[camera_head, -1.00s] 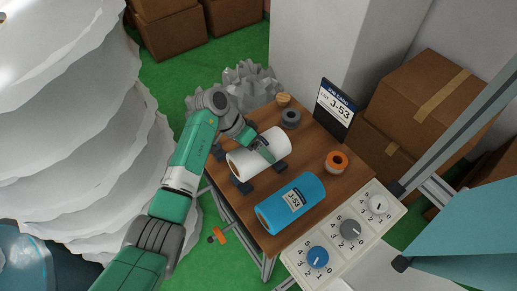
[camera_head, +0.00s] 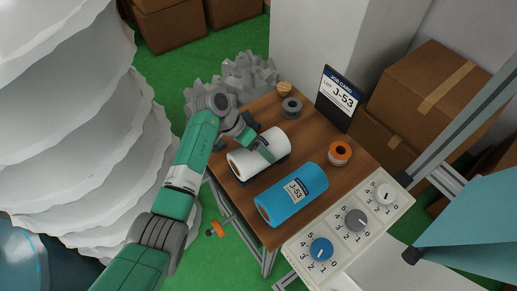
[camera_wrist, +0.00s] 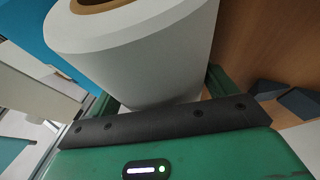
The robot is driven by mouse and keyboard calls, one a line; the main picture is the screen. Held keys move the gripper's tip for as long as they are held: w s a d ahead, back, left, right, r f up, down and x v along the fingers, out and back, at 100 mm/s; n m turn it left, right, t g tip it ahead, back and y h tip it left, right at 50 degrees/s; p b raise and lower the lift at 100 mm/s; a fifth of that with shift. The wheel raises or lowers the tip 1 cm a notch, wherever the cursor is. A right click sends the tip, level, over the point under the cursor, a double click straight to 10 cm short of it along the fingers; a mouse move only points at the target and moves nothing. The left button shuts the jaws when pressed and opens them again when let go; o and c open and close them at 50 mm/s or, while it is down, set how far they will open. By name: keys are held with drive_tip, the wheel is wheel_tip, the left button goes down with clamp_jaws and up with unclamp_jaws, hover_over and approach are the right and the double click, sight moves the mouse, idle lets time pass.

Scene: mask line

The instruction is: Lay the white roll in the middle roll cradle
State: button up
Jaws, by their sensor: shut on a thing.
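The white roll (camera_head: 243,164) lies lengthwise near the left side of the wooden table in the head view. My gripper (camera_head: 263,148) is shut around its middle, with a finger across the top side. In the wrist view, the white roll (camera_wrist: 140,50) fills the space between my fingers (camera_wrist: 165,95), its brown core showing at the top. Dark cradle blocks (camera_wrist: 300,103) show at the right of the wrist view. In the head view, the roll hides most of the dark cradle under it; I cannot tell whether it rests fully there.
A blue roll (camera_head: 280,203) labelled J-53 lies beside the white one. An orange-and-white ring (camera_head: 340,152), a grey ring (camera_head: 291,107) and a job card (camera_head: 339,95) are farther back on the table (camera_head: 312,143). A panel with three dials (camera_head: 350,229) is at the front right.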

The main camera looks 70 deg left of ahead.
drive_tip(key=shift+f, duration=0.4)
drive_tip(key=o, duration=1)
drive_tip(key=shift+o, duration=0.2)
drive_tip(key=p+v, duration=0.1)
drive_tip(key=v, duration=0.7)
drive_tip(key=shift+w, duration=0.1)
